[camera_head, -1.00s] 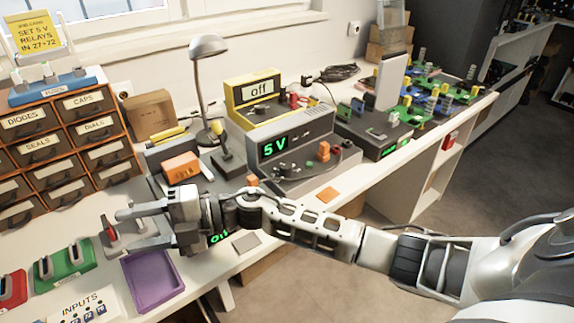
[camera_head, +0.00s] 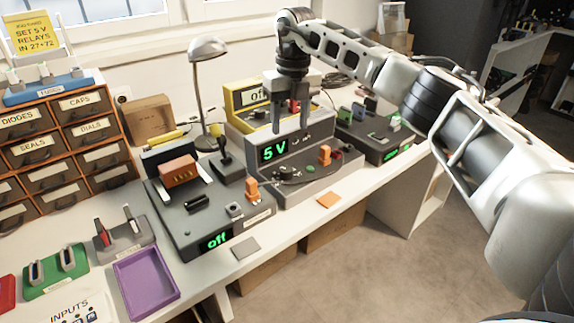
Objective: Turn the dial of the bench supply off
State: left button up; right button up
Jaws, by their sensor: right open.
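A grey stepped unit (camera_head: 322,184) with a lit green "5 V" display looks like the bench supply. A round dark dial (camera_head: 289,174) lies on its lower deck, with an orange switch and small buttons nearby. My right gripper (camera_head: 291,126) points down with its two fingers apart and nothing between them. It appears in front of the unit's upper part, above and behind the dial in the picture. I cannot tell whether the fingers touch the unit. My left gripper is not in view.
A dark unit (camera_head: 180,227) reading "off" stands to the left, and a yellow unit (camera_head: 238,111) reading "off" behind. A lamp (camera_head: 199,95), a purple tray (camera_head: 147,284) and a drawer cabinet (camera_head: 75,151) share the bench. Another dark unit (camera_head: 372,143) stands to the right.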

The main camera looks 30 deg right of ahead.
aim_at(287, 169)
jog(key=f, duration=1.2)
jog(key=shift+a, duration=0.35)
jog(key=c, duration=1)
